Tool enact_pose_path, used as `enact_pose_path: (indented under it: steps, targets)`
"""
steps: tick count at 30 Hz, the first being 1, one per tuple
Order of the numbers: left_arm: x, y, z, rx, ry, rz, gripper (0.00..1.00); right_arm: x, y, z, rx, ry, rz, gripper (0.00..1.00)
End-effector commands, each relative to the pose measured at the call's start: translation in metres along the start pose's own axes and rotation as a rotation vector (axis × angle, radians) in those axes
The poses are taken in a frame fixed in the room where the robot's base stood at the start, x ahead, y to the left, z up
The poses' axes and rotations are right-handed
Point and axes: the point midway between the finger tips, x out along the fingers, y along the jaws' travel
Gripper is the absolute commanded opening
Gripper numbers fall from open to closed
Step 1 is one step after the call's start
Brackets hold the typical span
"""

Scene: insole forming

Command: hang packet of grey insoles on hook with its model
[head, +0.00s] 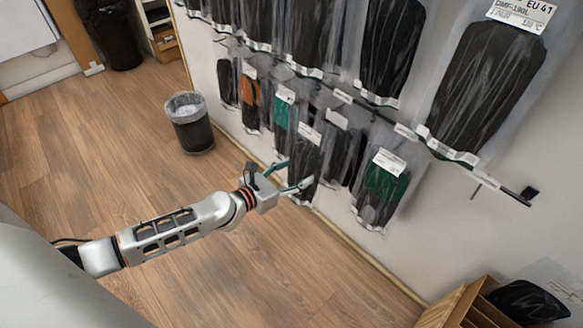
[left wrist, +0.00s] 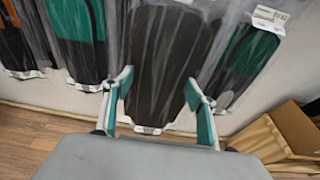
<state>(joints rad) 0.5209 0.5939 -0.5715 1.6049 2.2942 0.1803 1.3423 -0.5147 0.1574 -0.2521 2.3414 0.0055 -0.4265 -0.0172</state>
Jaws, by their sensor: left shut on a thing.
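My left gripper (head: 294,176) is shut on the packet of grey insoles (head: 306,157), a clear bag with dark grey insoles and a white label at its top. In the left wrist view the packet (left wrist: 158,50) hangs upright between the two green-faced fingers (left wrist: 159,85). It is in front of the lower row of packets on the wall. Its top edge is cut off in the left wrist view, and I cannot tell whether its hole is on a hook. My right gripper is not in view.
A green packet (head: 385,185) hangs right of the held one; another green packet (head: 281,112) and an orange one (head: 250,97) hang left. Large dark packets (head: 488,85) hang above. A bin (head: 190,124) stands on the floor, and a wooden box (head: 470,305) is at lower right.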

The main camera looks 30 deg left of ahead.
Motion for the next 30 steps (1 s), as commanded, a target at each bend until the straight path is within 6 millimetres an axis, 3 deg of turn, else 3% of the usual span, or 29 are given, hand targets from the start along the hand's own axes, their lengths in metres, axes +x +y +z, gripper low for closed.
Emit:
enact_pose_path:
  steps: [30]
  targets:
    - [0.036,-0.002,0.005,0.001,0.002,-0.007,0.34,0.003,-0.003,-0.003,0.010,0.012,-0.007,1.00]
